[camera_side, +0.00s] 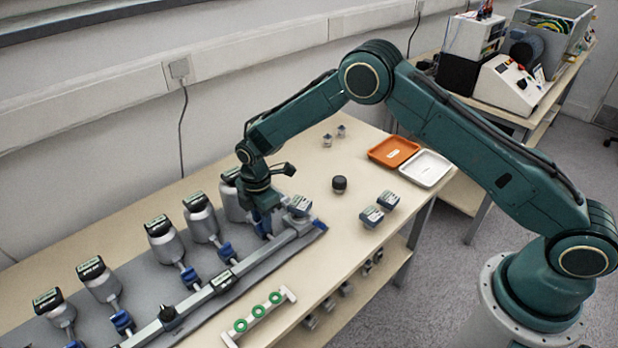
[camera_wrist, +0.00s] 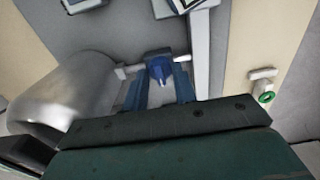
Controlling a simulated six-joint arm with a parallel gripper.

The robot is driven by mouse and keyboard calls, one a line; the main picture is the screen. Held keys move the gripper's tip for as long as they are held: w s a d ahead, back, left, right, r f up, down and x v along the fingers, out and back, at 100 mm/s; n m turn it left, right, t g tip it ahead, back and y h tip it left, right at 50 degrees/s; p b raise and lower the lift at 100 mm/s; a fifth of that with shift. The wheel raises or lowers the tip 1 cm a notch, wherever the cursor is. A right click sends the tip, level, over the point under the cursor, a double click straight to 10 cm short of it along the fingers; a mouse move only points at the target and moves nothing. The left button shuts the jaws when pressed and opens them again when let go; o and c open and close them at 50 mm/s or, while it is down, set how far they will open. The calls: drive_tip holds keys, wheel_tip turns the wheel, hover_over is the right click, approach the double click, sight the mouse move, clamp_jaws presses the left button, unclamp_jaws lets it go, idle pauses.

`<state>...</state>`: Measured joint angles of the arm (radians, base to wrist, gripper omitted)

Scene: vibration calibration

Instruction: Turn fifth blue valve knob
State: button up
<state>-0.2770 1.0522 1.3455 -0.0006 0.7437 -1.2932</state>
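A row of grey metal canisters with dark-topped gauges stands along a pipe manifold (camera_side: 200,300) on the bench. Blue valve knobs sit on their short connecting pipes, among them one near the middle (camera_side: 190,277) and one farther along (camera_side: 227,252). My gripper (camera_side: 264,226) points down at the far-end valve of the row, beside the last canister (camera_side: 232,203). In the wrist view a blue knob (camera_wrist: 160,70) shows between the tips of my two fingers (camera_wrist: 160,84). The fingers are apart, one on each side of it; contact cannot be told. In the side view my gripper largely hides this knob.
A gauge block (camera_side: 299,206) stands close to the right of my gripper. A black round knob (camera_side: 339,184), two small gauges (camera_side: 372,217), an orange tray (camera_side: 393,151) and a white tray (camera_side: 425,168) lie farther right. A bracket with green rings (camera_side: 259,311) is at the front edge.

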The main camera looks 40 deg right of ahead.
drive_tip(key=shift+m, duration=0.4)
drive_tip(key=m, duration=0.8)
drive_tip(key=shift+m, duration=0.4)
drive_tip(key=m, duration=0.4)
drive_tip(key=shift+m, duration=2.2)
drive_tip(key=o, duration=1)
drive_tip(key=shift+c, duration=0.2)
drive_tip(key=shift+r, duration=0.15)
